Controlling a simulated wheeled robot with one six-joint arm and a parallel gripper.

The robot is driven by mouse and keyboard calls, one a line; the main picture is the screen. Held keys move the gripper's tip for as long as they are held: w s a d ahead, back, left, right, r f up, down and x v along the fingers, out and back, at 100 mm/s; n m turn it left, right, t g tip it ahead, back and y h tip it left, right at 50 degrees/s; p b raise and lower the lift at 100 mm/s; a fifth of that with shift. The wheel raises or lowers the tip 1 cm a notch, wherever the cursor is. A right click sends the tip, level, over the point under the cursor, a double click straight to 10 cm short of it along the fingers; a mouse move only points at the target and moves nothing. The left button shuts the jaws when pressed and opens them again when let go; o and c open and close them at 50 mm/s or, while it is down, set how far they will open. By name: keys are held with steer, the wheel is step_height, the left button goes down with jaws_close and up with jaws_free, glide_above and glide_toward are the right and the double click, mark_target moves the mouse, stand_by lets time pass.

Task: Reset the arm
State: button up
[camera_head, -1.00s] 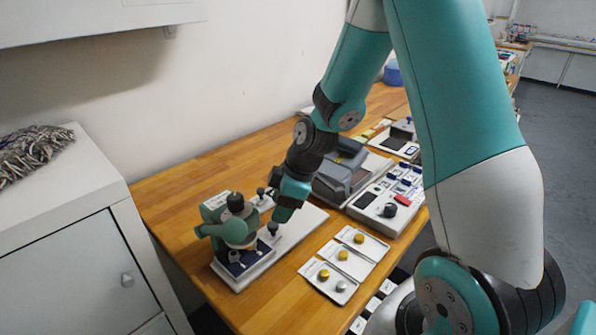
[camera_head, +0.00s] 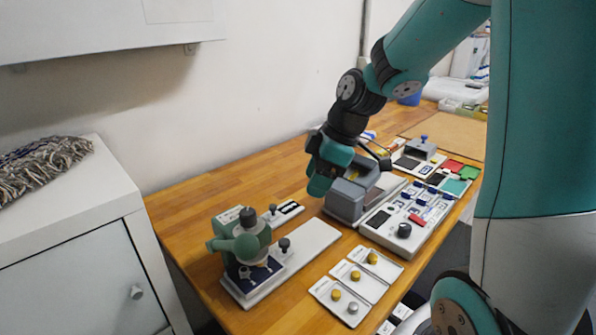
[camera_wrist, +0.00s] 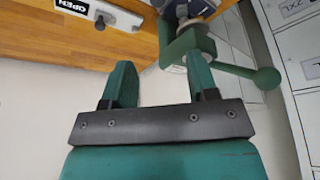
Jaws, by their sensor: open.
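My gripper (camera_head: 318,186) hangs in the air above the wooden table, left of the grey machine and behind the green press. In the wrist view my gripper (camera_wrist: 160,88) has its two green fingers apart with nothing between them. The green press (camera_head: 243,245) stands on its white base plate at the table's near left. Part of it also shows beyond the fingers in the wrist view (camera_wrist: 190,45).
A grey machine (camera_head: 346,200) and a white control panel (camera_head: 411,219) stand right of the press. Small trays (camera_head: 338,300) with yellow and silver pieces lie in front. A white cabinet (camera_head: 75,255) with a mop head (camera_head: 42,162) is at left.

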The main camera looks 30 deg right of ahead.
steer(key=s+a+r+m+g, duration=0.1)
steer(key=s+a+r+m, duration=0.1)
steer(key=s+a, duration=0.7)
steer(key=s+a+r+m+g, duration=0.1)
steer(key=s+a+r+m, duration=0.1)
steer(key=s+a, duration=0.6)
steer(key=shift+s+a+r+g, duration=0.15)
steer(key=shift+s+a+g, duration=0.2)
steer(key=shift+a, duration=0.45)
